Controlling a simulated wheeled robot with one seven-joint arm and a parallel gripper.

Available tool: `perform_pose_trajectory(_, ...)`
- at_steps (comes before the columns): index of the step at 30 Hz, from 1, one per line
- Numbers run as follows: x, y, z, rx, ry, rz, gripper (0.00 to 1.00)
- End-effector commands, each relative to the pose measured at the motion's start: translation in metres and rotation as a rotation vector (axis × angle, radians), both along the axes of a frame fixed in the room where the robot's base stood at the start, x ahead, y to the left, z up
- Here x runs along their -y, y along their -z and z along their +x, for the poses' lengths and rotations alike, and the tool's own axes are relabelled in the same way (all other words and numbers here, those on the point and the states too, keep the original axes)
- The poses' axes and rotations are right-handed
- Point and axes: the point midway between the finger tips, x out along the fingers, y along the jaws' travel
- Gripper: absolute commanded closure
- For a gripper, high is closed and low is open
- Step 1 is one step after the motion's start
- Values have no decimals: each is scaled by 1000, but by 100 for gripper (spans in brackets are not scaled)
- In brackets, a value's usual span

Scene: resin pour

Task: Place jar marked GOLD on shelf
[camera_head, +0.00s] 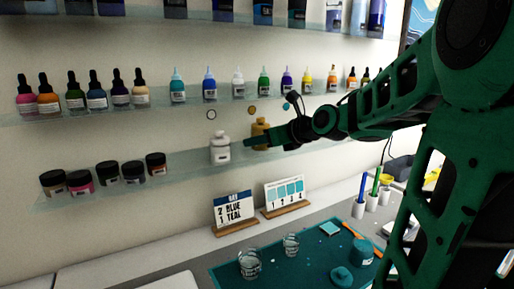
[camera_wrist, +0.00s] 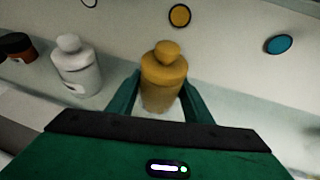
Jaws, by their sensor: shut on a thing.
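The gold jar (camera_wrist: 163,80) is a mustard-yellow bottle with a rounded stopper. It stands upright between the fingers of my gripper (camera_wrist: 160,100), which is shut on it. In the head view the gold jar (camera_head: 260,132) shows at the lower glass shelf (camera_head: 190,165), partly hidden by my gripper (camera_head: 258,141). A gold disc (camera_wrist: 179,15) is on the wall just above and behind the jar. Whether the jar's base touches the shelf is hard to tell. No lettering on the jar is readable.
A white jar (camera_head: 220,148) stands left of the gold one, under a white disc (camera_head: 211,115). A teal disc (camera_wrist: 278,44) is on the wall to the right, with bare shelf below it. Several black-lidded pots (camera_head: 107,173) stand at the shelf's left. Dropper bottles (camera_head: 209,85) line the shelf above.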

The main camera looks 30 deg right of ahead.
Motion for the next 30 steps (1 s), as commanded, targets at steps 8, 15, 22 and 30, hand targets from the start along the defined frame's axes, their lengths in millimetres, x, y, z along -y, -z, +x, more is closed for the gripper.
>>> perform_pose_trajectory(8,-1,19,4,1,-1,0,86)
perform_pose_trajectory(15,0,21,4,1,-1,1,86)
perform_pose_trajectory(22,0,21,4,0,-1,0,35)
perform_pose_trajectory(30,1,17,-1,1,1,0,35)
